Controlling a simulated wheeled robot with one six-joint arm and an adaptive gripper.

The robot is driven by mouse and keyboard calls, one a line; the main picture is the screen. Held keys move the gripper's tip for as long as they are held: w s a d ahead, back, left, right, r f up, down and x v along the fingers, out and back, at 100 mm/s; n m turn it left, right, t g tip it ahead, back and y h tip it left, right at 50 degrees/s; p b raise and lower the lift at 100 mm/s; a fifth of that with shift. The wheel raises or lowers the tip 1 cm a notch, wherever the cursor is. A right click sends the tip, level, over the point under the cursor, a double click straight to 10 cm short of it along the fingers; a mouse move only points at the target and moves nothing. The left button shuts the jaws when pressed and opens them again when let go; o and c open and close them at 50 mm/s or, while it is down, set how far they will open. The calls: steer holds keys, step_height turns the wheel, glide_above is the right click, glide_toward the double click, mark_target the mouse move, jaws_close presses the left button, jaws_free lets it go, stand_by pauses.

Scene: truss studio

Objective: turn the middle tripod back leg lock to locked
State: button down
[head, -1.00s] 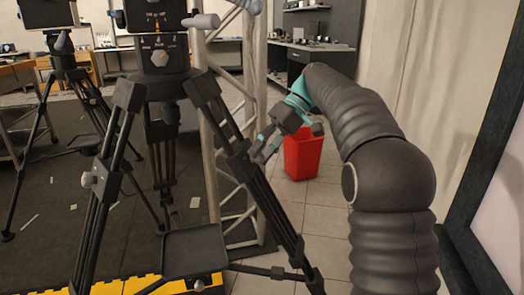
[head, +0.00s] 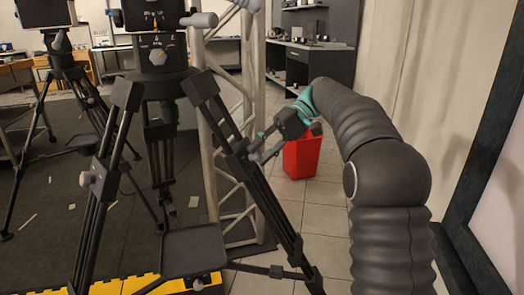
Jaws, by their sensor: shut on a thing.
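The middle tripod (head: 165,88) stands close in front, its black legs spread. My gripper (head: 259,147) is at the tripod leg on the right (head: 262,195), about halfway up, coming from the right.
A pale truss column (head: 207,150) rises just behind the tripod. A red bin (head: 302,157) stands on the tiles behind my gripper. A dark flat plate (head: 194,250) sits low between the legs. A second tripod (head: 68,75) stands at the left.

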steer(key=c, duration=0.8)
jaws_free()
